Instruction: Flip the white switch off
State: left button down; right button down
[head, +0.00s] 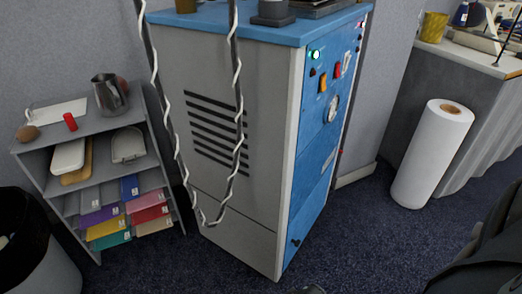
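A tall cabinet with a grey side (228,160) and a blue front (318,150) stands in the middle of the head view. Its front is seen at a steep angle. High on that front is a small white piece (346,63) that looks like the white switch. It is too small to tell which way it is set. An orange piece (323,82) and a red one (337,70) sit to its left, with a round gauge (332,107) below. Neither of my grippers is in view.
A dark cable with a white spiral (237,70) hangs before the cabinet's side. A grey shelf (95,190) stands left, a dark bin (25,240) at lower left. A white roll (432,153) leans by the clothed table (450,100). Blue carpet (370,235) is clear before the front.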

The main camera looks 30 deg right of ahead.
aim_at(348, 63)
jog(key=z, duration=1.6)
jog(key=i+l+z, duration=0.1)
jog(key=i+l, duration=0.2)
jog(key=l, duration=0.2)
jog(key=i+l+z, duration=0.1)
jog(key=i+l, duration=0.2)
jog(key=l, duration=0.15)
jog(key=i+l+z, duration=0.1)
jog(key=i+l, duration=0.2)
jog(key=l, duration=0.15)
